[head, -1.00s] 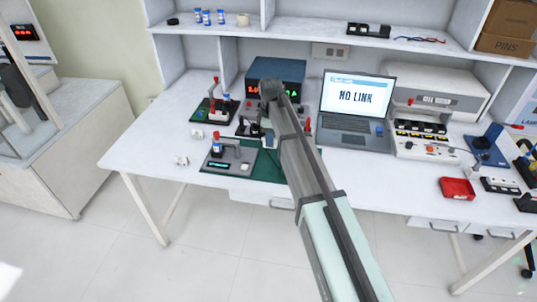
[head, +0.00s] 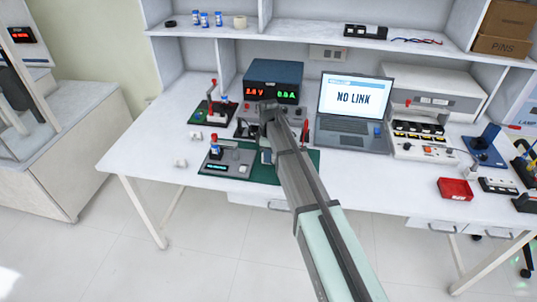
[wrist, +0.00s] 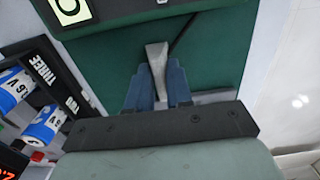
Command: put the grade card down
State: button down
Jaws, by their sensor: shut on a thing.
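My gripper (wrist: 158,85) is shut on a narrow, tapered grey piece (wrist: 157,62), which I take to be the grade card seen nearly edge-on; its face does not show. In the wrist view it is over the green mat (wrist: 208,55); whether it touches the mat I cannot tell. In the head view my gripper (head: 265,156) is mostly hidden by my arm, above the green mat (head: 292,172) near the bench's front. The card cannot be made out there.
A grey tester with a lever (head: 228,158) stands left of my gripper. The power supply (head: 274,82) is behind, the laptop (head: 352,105) to the right. In the wrist view, a battery holder (wrist: 55,85) is close at left and a dark green panel (wrist: 115,12) lies at the top.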

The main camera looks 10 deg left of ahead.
jog(key=c, duration=1)
grip_release()
notch_tip(320, 180, up, 12)
jog(key=shift+r, duration=0.1)
